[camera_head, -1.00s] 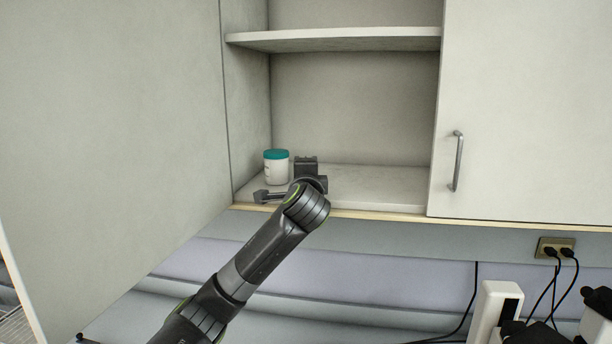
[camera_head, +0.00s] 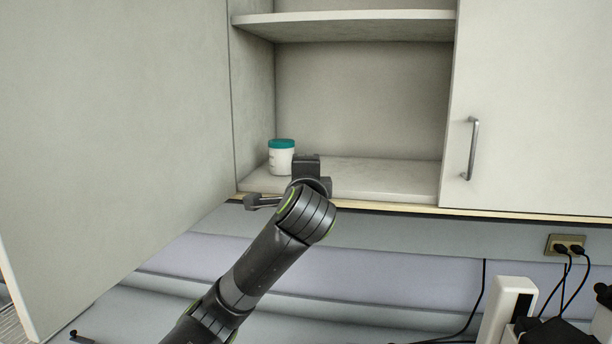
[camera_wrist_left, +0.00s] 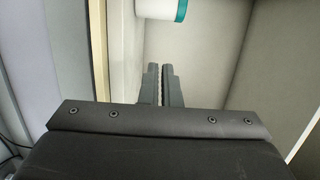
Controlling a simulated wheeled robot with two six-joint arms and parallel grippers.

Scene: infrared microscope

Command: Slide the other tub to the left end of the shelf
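A white tub with a teal lid (camera_head: 282,157) stands upright on the lower shelf (camera_head: 385,178), near the left wall of the cabinet. No second tub shows. The tub (camera_wrist_left: 157,9) shows there beyond the fingertips, cut off by the top edge. My right gripper is out of view.
An open cabinet door (camera_head: 110,130) stands at the left. A closed door with a handle (camera_head: 472,148) covers the right side. An upper shelf (camera_head: 350,24) is above. The lower shelf right of the tub is bare. A socket with plugs (camera_head: 566,246) is at lower right.

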